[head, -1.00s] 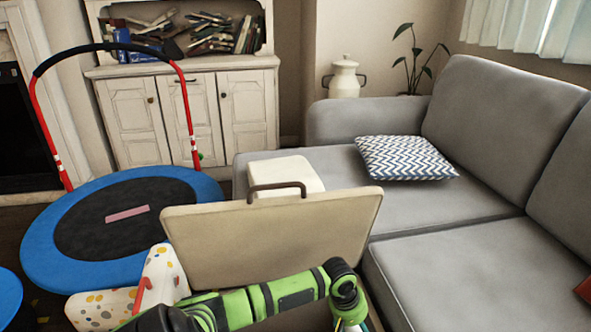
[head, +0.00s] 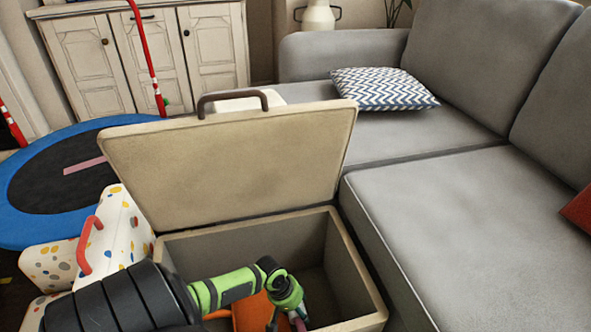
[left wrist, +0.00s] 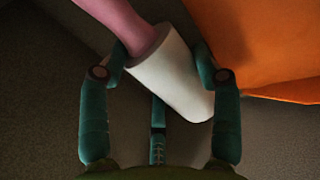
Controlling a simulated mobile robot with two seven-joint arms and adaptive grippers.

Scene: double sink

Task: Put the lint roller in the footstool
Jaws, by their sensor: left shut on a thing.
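The footstool (head: 352,262) is an open beige box with its padded lid (head: 230,165) raised. My left gripper (head: 290,305) is low over the inside of the footstool. In the left wrist view, my left gripper (left wrist: 160,58) is shut on the lint roller (left wrist: 172,78), with a finger on each side of its white roll. The pink handle points to the upper left there. In the head view the lint roller is mostly hidden by my gripper and the frame's lower edge. My right gripper is not in view.
An orange item (head: 252,312) lies inside the footstool, and it also shows in the left wrist view (left wrist: 275,50). A grey sofa (head: 440,225) stands close on the right. A spotted white object with a red handle (head: 90,240) and a blue trampoline (head: 30,225) are at left.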

